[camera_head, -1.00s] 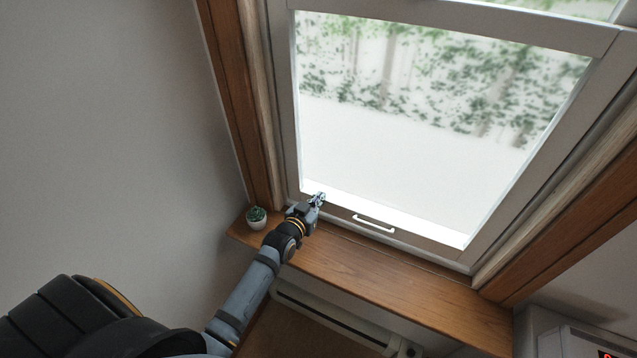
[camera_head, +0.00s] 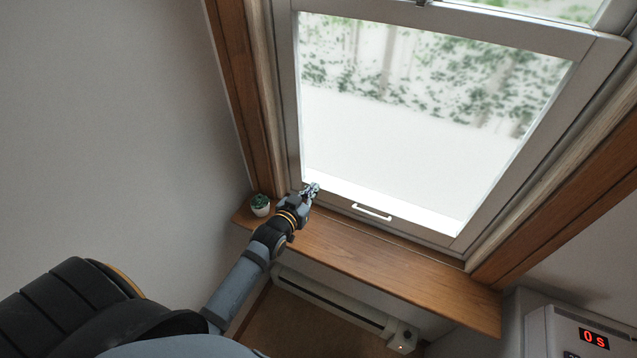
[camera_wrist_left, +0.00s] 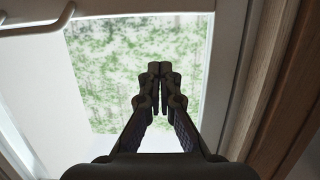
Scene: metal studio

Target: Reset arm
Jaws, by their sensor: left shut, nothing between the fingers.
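My left gripper (camera_head: 311,190) is in front of the lower left part of the window, above the wooden sill. Its fingers are together with nothing between them, as the left wrist view (camera_wrist_left: 160,72) shows. The left arm reaches in from the lower left. The window sash (camera_head: 410,227) looks closed, with a white handle (camera_head: 372,212) on its bottom rail, to the right of the gripper and apart from it. The handle also shows at the upper left of the left wrist view (camera_wrist_left: 62,20). My right gripper is not in view.
A small potted plant (camera_head: 260,206) stands on the wooden sill (camera_head: 360,260), left of my gripper. A heater (camera_head: 335,303) runs below the sill. A white box with a red display (camera_head: 593,339) stands at the lower right. The sill's right part is clear.

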